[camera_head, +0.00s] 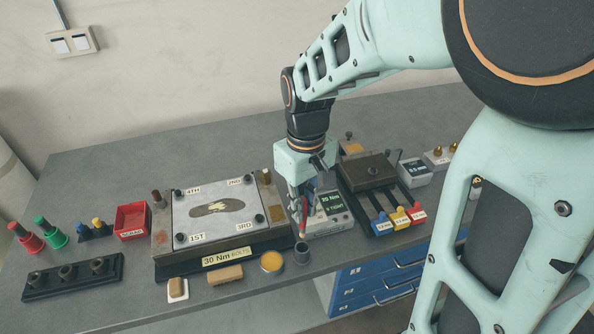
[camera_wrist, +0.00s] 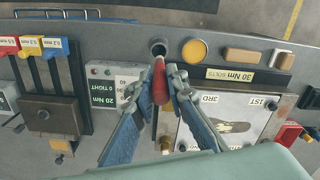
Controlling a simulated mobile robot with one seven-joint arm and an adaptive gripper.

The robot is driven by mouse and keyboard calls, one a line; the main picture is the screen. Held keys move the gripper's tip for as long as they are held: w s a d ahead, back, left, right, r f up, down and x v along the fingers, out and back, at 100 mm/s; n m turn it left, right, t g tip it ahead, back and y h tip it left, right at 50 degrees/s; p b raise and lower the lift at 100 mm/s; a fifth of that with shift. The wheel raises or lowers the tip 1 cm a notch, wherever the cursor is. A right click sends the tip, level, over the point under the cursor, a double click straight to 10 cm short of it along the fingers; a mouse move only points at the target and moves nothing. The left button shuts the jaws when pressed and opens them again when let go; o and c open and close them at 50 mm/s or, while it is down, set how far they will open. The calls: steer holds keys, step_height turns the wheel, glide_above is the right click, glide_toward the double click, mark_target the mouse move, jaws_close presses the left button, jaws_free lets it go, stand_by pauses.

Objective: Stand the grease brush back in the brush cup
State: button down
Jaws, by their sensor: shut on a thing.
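The grease brush, with a red handle (camera_head: 301,232), is held between the fingertips of my gripper (camera_head: 302,216). In the wrist view the red handle (camera_wrist: 160,82) shows between the two fingers (camera_wrist: 170,74). My gripper is shut on it. The brush cup (camera_head: 302,254) is a small dark grey cup near the front edge of the table, just below the brush in the head view. In the wrist view the cup's dark opening (camera_wrist: 158,48) lies just beyond the brush's visible end. The bristles cannot be made out.
A round yellow tin (camera_head: 272,262) stands left of the cup, with a wooden block (camera_head: 225,275) further left. Behind is the 30 Nm bolt plate (camera_head: 213,211). A grey torque box (camera_head: 328,222) stands to the right. The table's front edge is close to the cup.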

mark_target(303, 236)
stand_by(0.3)
steer(key=shift+f+b, duration=1.7)
steer(key=shift+f, duration=0.6)
steer(key=shift+f+b, duration=1.95)
steer(key=shift+f, duration=0.65)
steer(key=c, duration=1.8)
jaws_free()
steer(key=shift+r, duration=0.1)
step_height(303, 236, up, 12)
steer(key=shift+w+f, duration=0.1)
